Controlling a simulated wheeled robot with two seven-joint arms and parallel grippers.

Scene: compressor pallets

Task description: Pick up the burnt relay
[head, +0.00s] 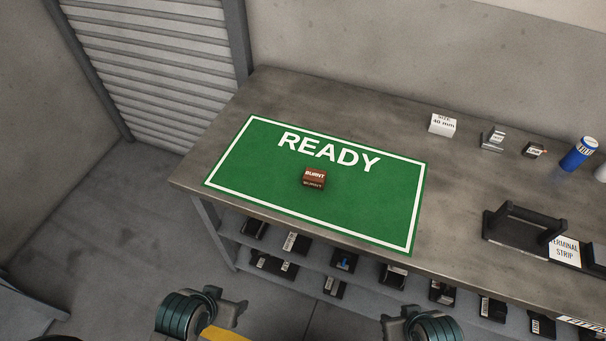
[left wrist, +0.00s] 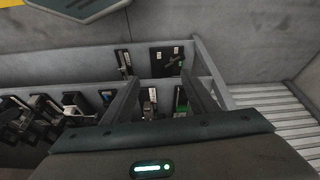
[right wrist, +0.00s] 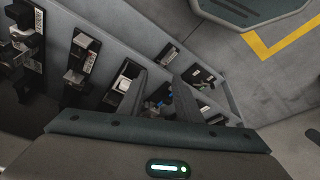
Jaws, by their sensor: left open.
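The burnt relay (head: 314,178) is a small brown block with "BURNT" on its top and front. It lies near the middle of the green READY mat (head: 250,165) on the grey workbench, in the head view only. My left gripper (left wrist: 161,80) shows two fingers spread apart with nothing between them. My right gripper (right wrist: 160,75) also has its fingers apart and looks empty. Both wrist views look onto the shelf below the benchtop, away from the relay. In the head view my arms show only at the bottom edge, in front of the bench and apart from the relay.
Along the back right of the workbench (head: 225,130) stand a white box (head: 442,125), small grey and dark parts, and a blue can (head: 578,154). A black holder (head: 520,225) sits front right beside a terminal strip card (head: 565,249). Several dark parts lie on the lower shelf.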

